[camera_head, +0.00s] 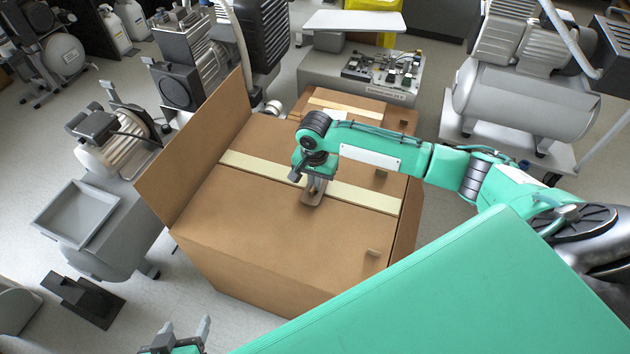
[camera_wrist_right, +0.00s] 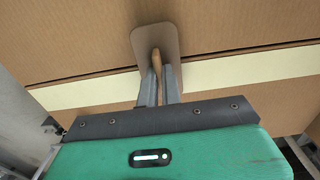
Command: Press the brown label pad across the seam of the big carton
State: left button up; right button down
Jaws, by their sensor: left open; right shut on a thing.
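The big carton (camera_head: 255,225) stands in the middle of the head view, with a pale tape strip (camera_head: 372,198) along its top seam. My right gripper (camera_head: 317,184) is shut on the upright handle of the brown label pad (camera_head: 310,199). The pad is at the carton top beside the strip and seems to overlap its edge. In the right wrist view the pad (camera_wrist_right: 152,38) is a rounded brown plate, its lower part hidden by the fingers. I cannot tell whether it touches the carton. My left gripper (camera_head: 188,334) is open and empty at the bottom edge.
A side flap (camera_head: 195,150) stands up at the carton's left. A smaller taped carton (camera_head: 345,105) sits behind. A grey tray (camera_head: 78,215) is at left, a compressor tank (camera_head: 525,105) at right. My green body panel covers the lower right.

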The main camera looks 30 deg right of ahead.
pick_arm(q)
jog(key=shift+r, duration=0.15)
pick_arm(e)
jog(key=shift+f, duration=0.7)
dwell(1.2)
jog(key=c, duration=1.5)
grip_release()
pick_arm(q)
jog(key=s+a+r+g+y+p, duration=0.1)
jog(key=s+a+g+y+p, duration=0.2)
jog(key=s+a+g, duration=0.2)
jog(key=shift+a+r+n+p, duration=0.3)
jog(key=shift+a+n+p, duration=0.1)
jog(key=shift+a, duration=0.8)
pick_arm(e)
jog(key=shift+r, duration=6.95)
